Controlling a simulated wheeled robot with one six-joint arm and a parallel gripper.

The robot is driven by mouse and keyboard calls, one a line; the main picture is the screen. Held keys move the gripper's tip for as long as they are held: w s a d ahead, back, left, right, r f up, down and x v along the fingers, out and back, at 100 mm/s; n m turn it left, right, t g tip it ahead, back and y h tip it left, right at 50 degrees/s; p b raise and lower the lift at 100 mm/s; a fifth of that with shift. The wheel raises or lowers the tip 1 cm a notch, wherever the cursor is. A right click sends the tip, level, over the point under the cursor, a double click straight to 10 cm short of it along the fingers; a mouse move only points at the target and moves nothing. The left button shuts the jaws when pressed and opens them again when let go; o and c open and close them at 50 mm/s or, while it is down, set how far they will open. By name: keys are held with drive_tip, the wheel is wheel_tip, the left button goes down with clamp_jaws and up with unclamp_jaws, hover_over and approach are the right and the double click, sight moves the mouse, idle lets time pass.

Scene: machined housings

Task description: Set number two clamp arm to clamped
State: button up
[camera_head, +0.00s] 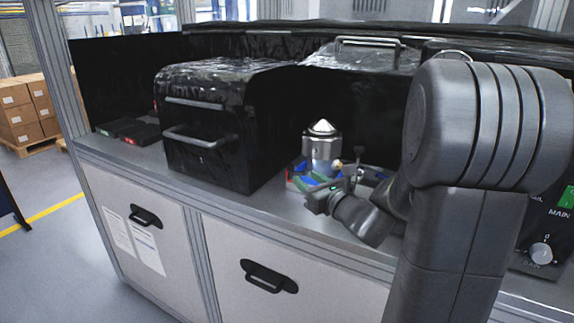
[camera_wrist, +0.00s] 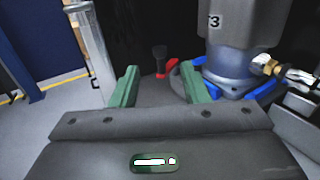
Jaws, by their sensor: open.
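A silver machined housing with a conical top (camera_head: 322,150) stands upright on a fixture with blue, red and green parts. In the wrist view its lower body (camera_wrist: 240,30) shows part of a label ending in 3, above a blue base part (camera_wrist: 232,93). A clamp arm with a black knob and red part (camera_wrist: 160,62) stands beyond and between my fingertips, left of the housing. I see no number on it. My gripper (camera_wrist: 160,86) is open with green fingers and nothing between them. In the head view my gripper (camera_head: 328,196) is low in front of the fixture.
A black box with two handles (camera_head: 200,130) stands left of the fixture on the grey bench. A brass fitting (camera_wrist: 267,66) projects from the housing's right side. A control panel (camera_head: 545,230) is at the right, partly behind my arm. Dark walls close the back.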

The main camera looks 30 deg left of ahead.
sight(292, 168)
drive_tip(key=p+x, duration=0.1)
drive_tip(key=x, duration=1)
drive_tip(key=shift+f+p, duration=0.1)
drive_tip(key=shift+p, duration=0.25)
clamp_jaws()
